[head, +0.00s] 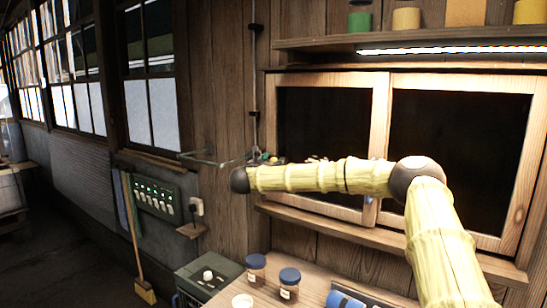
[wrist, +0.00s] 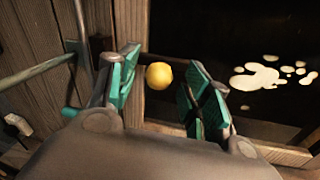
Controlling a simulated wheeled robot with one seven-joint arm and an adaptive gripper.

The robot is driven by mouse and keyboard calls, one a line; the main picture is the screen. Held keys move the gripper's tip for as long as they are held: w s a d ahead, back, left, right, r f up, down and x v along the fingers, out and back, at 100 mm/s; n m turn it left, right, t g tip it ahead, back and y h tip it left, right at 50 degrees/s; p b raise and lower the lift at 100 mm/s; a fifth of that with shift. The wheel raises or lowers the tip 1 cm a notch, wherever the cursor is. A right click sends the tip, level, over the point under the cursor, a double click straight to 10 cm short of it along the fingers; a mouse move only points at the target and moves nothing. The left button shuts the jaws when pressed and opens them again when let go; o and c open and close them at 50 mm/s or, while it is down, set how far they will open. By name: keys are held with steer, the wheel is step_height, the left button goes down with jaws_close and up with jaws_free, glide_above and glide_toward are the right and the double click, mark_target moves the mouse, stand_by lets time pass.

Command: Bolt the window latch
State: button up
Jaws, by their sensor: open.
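My gripper (head: 264,157) is at the left end of the wooden double window (head: 383,105), partly hidden behind my arm in the head view. In the wrist view my gripper (wrist: 160,88) is open, with green pads on both fingers. A round yellow knob (wrist: 159,75) shows between the fingertips, with a gap on each side. How the knob is fixed, and whether it is level with the fingertips, I cannot tell. A vertical rod (head: 253,85) runs down the wall left of the window. No latch is clearly recognisable.
Pale blotches (wrist: 265,76) mark the dark pane. A greenish rail (head: 210,161) juts from the wall at left. Below are a counter with blue-lidded jars (head: 289,283) and a green box (head: 208,276). A lit shelf (head: 430,43) with pots runs above the window.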

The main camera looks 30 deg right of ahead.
steer(key=shift+p+x, duration=0.35)
steer(key=shift+x, duration=0.8)
steer(key=shift+c, duration=0.2)
jaws_close()
